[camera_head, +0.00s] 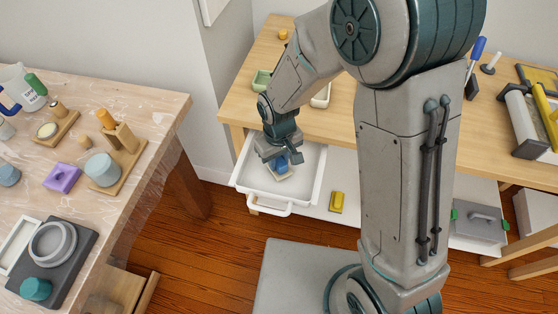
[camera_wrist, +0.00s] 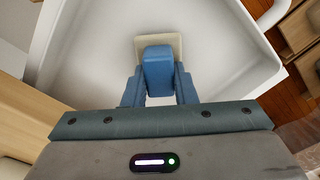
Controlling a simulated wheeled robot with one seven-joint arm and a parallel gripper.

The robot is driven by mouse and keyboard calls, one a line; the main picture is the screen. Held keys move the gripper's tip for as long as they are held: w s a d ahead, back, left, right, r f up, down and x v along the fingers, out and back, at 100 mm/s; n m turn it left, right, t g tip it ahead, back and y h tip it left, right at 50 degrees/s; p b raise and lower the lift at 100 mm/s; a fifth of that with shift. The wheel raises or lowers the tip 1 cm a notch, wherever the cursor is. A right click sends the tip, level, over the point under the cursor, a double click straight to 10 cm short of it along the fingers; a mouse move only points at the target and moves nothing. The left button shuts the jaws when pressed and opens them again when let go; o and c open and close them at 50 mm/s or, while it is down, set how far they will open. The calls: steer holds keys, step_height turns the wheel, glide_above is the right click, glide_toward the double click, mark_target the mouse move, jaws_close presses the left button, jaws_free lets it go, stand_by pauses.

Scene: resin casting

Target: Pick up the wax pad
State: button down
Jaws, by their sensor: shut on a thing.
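A cream square wax pad (camera_wrist: 160,40) with a blue block (camera_wrist: 157,70) over its near part is inside the white open drawer (camera_head: 240,184). The pad also shows in the head view (camera_head: 285,177), below my gripper (camera_head: 280,165). In the wrist view my gripper (camera_wrist: 158,92) has its two blue fingers at either side of the blue block and is shut on it. I cannot tell whether the pad touches the drawer floor. The block covers part of the pad.
The drawer walls stand close around my gripper, and its handle (camera_head: 268,207) faces front. The wooden bench (camera_head: 235,105) is above it. A yellow item (camera_head: 337,202) lies on the white shelf to the right. A cluttered table (camera_head: 150,105) stands at left.

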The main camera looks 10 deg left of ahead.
mark_target(279, 159)
step_height(279, 159, up, 4)
steer(key=shift+f+p, duration=0.1)
steer(key=shift+p, duration=0.2)
steer(key=s+d+r+p, duration=0.1)
steer(key=d+r, duration=0.6)
steer(key=d, duration=0.4)
steer(key=shift+s+d, duration=0.15)
steer(key=shift+d, duration=0.15)
steer(key=c, duration=2)
jaws_free()
steer(key=shift+c, duration=0.2)
